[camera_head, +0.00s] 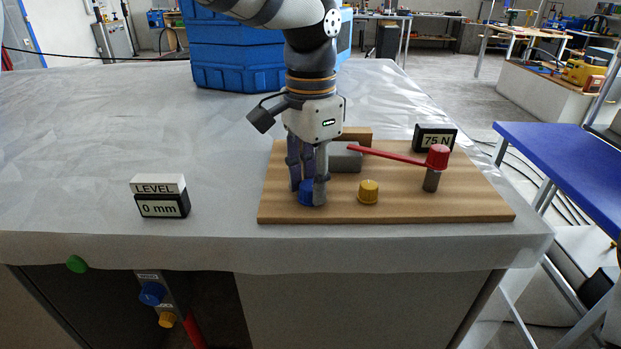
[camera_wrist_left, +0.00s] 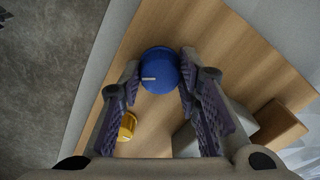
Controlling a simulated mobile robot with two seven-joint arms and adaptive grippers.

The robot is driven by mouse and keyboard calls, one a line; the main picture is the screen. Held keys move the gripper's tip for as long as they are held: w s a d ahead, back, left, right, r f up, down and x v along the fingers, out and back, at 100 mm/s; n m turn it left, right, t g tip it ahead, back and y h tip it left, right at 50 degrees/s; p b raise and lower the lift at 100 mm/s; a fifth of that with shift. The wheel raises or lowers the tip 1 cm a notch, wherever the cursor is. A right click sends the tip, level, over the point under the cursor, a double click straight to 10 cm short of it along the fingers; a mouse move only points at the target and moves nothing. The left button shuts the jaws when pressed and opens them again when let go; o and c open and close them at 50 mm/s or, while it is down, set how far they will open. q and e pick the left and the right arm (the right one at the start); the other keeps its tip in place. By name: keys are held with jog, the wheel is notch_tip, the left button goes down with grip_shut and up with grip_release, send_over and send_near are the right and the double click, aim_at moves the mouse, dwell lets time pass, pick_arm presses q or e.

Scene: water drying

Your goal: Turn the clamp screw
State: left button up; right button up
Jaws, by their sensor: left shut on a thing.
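A round blue knob (camera_head: 306,193) stands on the left part of the wooden board (camera_head: 400,212). I take it to be the clamp screw, though no label shows. My left gripper (camera_head: 309,190) points down over it and is shut on it, hiding much of it in the head view. In the left wrist view the blue knob (camera_wrist_left: 160,72) sits between the two fingertips, with a short pale mark on its top. My right gripper is in neither view.
Right of the gripper are a yellow knob (camera_head: 368,191), a grey block (camera_head: 345,160), a brown block (camera_head: 357,134) and a red lever (camera_head: 395,155) on a post. A display (camera_head: 435,139) reads 75 N; another (camera_head: 162,206) reads 0 mm. The table's left side is mostly clear.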

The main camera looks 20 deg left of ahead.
aim_at(311, 185)
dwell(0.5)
pick_arm(q)
jog(key=o, duration=1.1)
jog(key=shift+o, duration=0.2)
notch_tip(311, 185, up, 12)
jog(key=shift+f, duration=0.1)
